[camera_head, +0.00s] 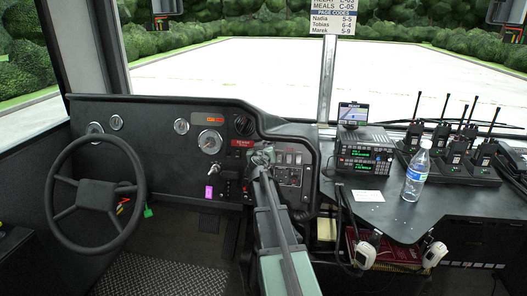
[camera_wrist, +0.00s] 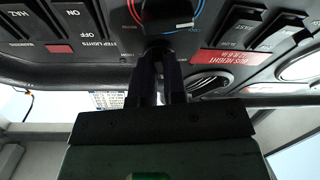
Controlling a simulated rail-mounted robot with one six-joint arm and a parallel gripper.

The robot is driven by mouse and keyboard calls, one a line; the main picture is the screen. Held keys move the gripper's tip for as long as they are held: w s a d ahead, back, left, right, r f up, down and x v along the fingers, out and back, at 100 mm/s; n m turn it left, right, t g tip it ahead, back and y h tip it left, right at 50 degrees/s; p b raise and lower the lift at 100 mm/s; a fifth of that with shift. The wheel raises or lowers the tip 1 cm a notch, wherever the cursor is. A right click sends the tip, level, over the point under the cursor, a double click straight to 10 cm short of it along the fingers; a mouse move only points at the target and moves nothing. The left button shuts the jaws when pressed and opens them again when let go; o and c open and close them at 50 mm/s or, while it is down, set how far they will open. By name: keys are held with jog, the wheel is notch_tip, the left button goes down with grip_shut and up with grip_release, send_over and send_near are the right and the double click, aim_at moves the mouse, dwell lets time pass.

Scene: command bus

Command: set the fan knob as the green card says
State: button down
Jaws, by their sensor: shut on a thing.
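My gripper (camera_head: 262,160) reaches up to the dash panel in the head view, and it hides the control at its tip. In the wrist view my gripper (camera_wrist: 160,58) is shut on a dark knob (camera_wrist: 157,44), mostly hidden between the fingertips. Just beyond it is a dial (camera_wrist: 166,12) with a red and blue arc and a pale mark. I cannot read the held knob's setting or its label. A small green tag (camera_head: 148,212) hangs right of the steering wheel. I see no readable green card.
A red bus height label (camera_wrist: 233,57) and rocker switches (camera_wrist: 238,24) are close beside the fingers. The steering wheel (camera_head: 96,193) stands at left. A radio (camera_head: 364,158), a water bottle (camera_head: 416,174) and several handsets (camera_head: 455,152) occupy the right counter.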

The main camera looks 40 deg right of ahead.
dwell(0.4)
jog(key=c, duration=1.2)
grip_release()
jog(key=shift+s+a, duration=0.1)
jog(key=p+v, duration=0.1)
jog(key=v, duration=0.9)
jog(key=shift+s+a+r, duration=0.1)
jog(key=shift+s+a, duration=0.15)
